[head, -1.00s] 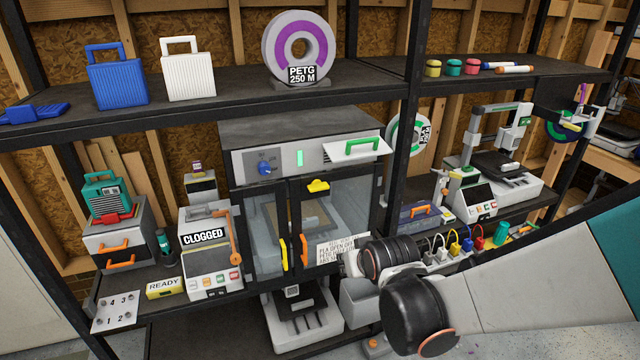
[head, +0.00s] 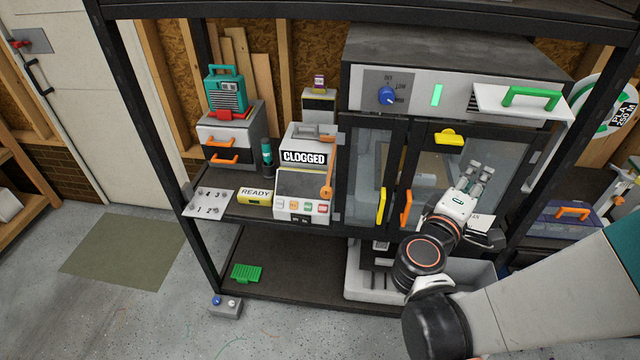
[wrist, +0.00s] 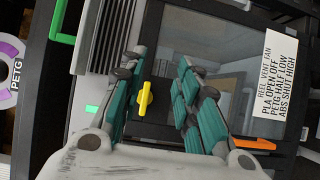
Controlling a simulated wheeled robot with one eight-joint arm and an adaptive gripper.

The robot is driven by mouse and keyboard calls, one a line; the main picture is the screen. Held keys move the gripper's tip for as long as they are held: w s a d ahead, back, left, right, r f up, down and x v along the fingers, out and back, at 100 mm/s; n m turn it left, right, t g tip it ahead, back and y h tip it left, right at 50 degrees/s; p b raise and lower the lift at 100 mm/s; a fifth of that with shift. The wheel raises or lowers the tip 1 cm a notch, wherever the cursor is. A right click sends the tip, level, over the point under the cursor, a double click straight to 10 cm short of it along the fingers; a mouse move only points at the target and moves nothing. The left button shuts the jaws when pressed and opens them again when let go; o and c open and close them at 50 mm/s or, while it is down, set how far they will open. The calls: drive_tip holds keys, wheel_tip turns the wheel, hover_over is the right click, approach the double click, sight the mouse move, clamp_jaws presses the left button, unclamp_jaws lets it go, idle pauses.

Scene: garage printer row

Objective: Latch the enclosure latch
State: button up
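The enclosure latch is a small yellow lever (head: 449,137) on the upper frame of the enclosure's right glass door (head: 440,170). It lies roughly crosswise in the head view. In the wrist view, the latch (wrist: 145,98) shows between my fingers, close to the left one. My gripper (head: 478,173) is in front of the right door, below and right of the latch in the picture. In the wrist view, my gripper (wrist: 160,65) is open with teal finger pads spread and nothing held. Contact with the latch is not visible. Both doors look shut or nearly so.
A yellow handle (head: 382,206) and an orange handle (head: 406,208) stand at the door edges. A control panel with a blue knob (head: 387,96) and a green-handled flap (head: 530,97) are above. A paper note (wrist: 278,85) is on the door. The CLOGGED printer (head: 304,185) is left.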

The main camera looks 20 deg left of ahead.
sight(448, 143)
drive_tip(key=s+a+n+y, duration=0.2)
drive_tip(key=s+a+y, duration=0.1)
drive_tip(key=a, duration=0.5)
drive_tip(key=shift+t, duration=0.3)
drive_tip(key=w, duration=0.4)
drive_tip(key=w+d+b, duration=0.1)
drive_tip(key=w, duration=0.7)
drive_tip(key=shift+w+d+r+b, duration=0.15)
drive_tip(key=shift+w+r+b, duration=0.2)
clamp_jaws()
